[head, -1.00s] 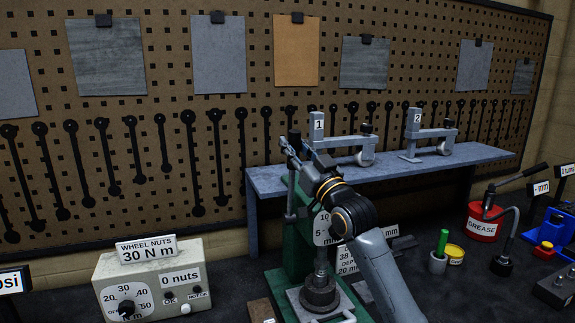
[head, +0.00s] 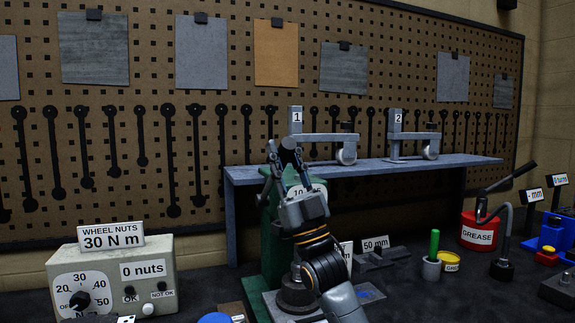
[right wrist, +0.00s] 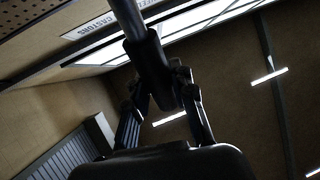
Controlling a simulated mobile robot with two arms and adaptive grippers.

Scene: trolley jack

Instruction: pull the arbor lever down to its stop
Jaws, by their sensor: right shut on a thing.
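The green arbor press (head: 279,238) stands on the bench at the middle of the head view, partly hidden behind my right arm. My right gripper (head: 287,152) is in front of the press's upper part, its fingers closed around the dark grip of the arbor lever (head: 289,143). In the right wrist view the black lever grip (right wrist: 150,70) lies between the two fingers (right wrist: 165,98), with its grey rod (right wrist: 127,18) running up out of the picture. The lever's pivot end is hidden. My left gripper is not in view.
A blue-grey shelf (head: 370,172) with two numbered gauges stands behind the press. A wheel-nut tester box (head: 115,282) is at the left. A green-handled tool in a cup (head: 432,262) and a red grease tin (head: 478,232) are at the right.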

